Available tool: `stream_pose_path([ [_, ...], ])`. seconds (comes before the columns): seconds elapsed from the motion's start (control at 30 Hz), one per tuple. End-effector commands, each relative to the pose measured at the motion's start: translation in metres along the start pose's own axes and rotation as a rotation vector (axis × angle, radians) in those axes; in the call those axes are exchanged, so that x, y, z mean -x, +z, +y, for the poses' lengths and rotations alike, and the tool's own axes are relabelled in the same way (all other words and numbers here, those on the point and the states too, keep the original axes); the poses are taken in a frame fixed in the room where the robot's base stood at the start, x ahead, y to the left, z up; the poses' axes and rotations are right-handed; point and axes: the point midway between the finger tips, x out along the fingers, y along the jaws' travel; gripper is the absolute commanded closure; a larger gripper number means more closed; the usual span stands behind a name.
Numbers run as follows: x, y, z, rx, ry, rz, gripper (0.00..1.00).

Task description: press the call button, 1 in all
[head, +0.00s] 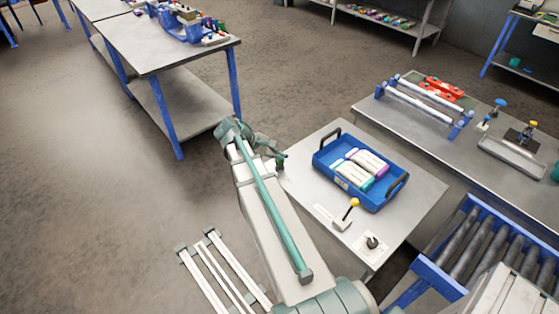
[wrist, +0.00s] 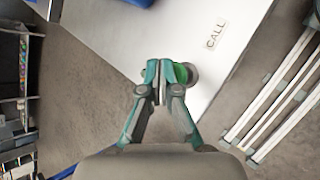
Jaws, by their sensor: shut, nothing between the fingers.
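My gripper (wrist: 159,85) is shut and empty in the wrist view. Its fingertips are over the edge region of a pale table top (wrist: 120,25). A green button (wrist: 182,72) in a round grey housing (wrist: 193,73) shows just beside and partly behind the right fingertip. A white label reading CALL (wrist: 216,34) lies on the table near it. I cannot tell whether the fingers touch the button. In the head view my gripper (head: 279,160) is at the left side of the small table (head: 300,180); the button cannot be made out there.
A blue tray (head: 322,163) with several packets stands on the table. A yellow-knobbed lever (head: 345,216) and a black rotary knob (head: 372,242) stand toward its near side. A roller conveyor (head: 470,245) is at right, and a workbench (head: 160,52) at back left.

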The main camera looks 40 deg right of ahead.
Motion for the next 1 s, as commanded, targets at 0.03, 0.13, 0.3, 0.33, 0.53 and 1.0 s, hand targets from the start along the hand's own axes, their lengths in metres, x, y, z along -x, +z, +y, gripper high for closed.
stream_pose_path([
  [0.03, -0.0006, -0.0005, -0.0004, 0.000, 0.000, 0.000, 1.00],
  [0.13, -0.0014, -0.0010, -0.0010, 0.000, 0.000, 0.000, 1.00],
  [0.3, -0.0026, -0.0021, -0.0018, 0.000, 0.000, 0.000, 1.00],
  [0.33, -0.0029, -0.0022, -0.0020, 0.000, 0.000, 0.000, 1.00],
  [0.53, -0.0044, -0.0033, -0.0032, 0.000, 0.000, 0.000, 1.00],
  [1.0, -0.0065, -0.0051, -0.0047, 0.000, 0.000, 0.001, 1.00],
])
